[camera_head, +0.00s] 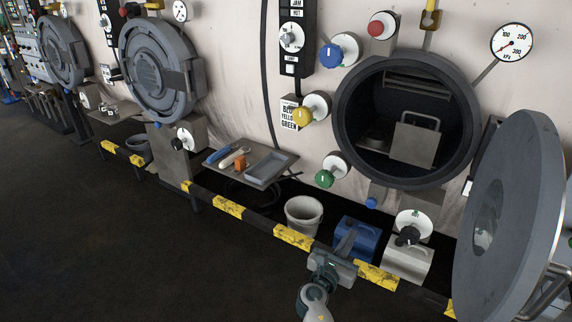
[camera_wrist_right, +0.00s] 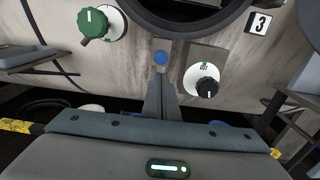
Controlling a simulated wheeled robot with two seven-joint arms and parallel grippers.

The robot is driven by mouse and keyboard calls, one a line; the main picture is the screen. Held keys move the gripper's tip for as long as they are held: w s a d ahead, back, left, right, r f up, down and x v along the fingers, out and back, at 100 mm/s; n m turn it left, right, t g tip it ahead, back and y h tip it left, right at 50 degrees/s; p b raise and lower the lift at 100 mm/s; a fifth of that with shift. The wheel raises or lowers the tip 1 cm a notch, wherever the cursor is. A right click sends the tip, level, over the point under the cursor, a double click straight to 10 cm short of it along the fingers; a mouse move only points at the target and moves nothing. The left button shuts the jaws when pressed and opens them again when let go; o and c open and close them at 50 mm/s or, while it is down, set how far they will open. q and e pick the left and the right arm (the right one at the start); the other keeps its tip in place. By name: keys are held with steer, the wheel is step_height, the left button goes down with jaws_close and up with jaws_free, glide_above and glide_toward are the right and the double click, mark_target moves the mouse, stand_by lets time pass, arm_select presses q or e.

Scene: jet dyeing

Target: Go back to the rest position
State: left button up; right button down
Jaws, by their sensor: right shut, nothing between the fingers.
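My right gripper (camera_head: 346,243) shows at the bottom centre of the head view, in front of the open machine and over the yellow-and-black rail. Its fingers are shut with nothing between them. In the right wrist view the closed fingers (camera_wrist_right: 161,100) point toward the machine front, below a small blue button (camera_wrist_right: 160,58). The fingers look apart from the machine, with a blue box (camera_head: 358,240) behind them in the head view. My left gripper is not in view.
The round door (camera_head: 515,215) stands open at the right, beside the dark round opening (camera_head: 390,80). A yellow-and-black rail (camera_head: 228,207) runs along the front. A tray table (camera_head: 285,157), white bucket (camera_head: 304,214) and grey box (camera_head: 408,262) stand behind it. The dark floor at left is clear.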

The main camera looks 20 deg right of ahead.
steer(key=s+a+f+m+g+y, duration=0.1)
steer(key=s+a+f+m+y, duration=0.4)
steer(key=f, duration=0.8)
steer(key=s+a+f+g+y, duration=0.2)
steer(key=s+f, duration=0.4)
steer(key=f, duration=0.7)
steer(key=s+a+f+m+g+y, duration=0.1)
steer(key=s+a+f+m+y, duration=0.4)
steer(key=f, duration=0.8)
steer(key=s+a+f+m+g, duration=0.1)
steer(key=s+f+m+g, duration=0.1)
steer(key=s+f, duration=0.55)
steer(key=s+f+m+g, duration=0.2)
steer(key=s+f+m, duration=0.15)
steer(key=s, duration=0.75)
steer(key=s+f+m+g, duration=0.1)
steer(key=s+f+m, duration=0.2)
steer(key=s, duration=0.8)
steer(key=s+f+m+g+y, duration=0.1)
steer(key=s+f+m, duration=0.2)
steer(key=s, duration=0.9)
steer(key=shift+d+f+m+g+y, duration=0.15)
steer(key=shift+d+m+g+y, duration=0.25)
steer(key=shift+m, duration=0.75)
steer(key=shift+d, duration=0.1)
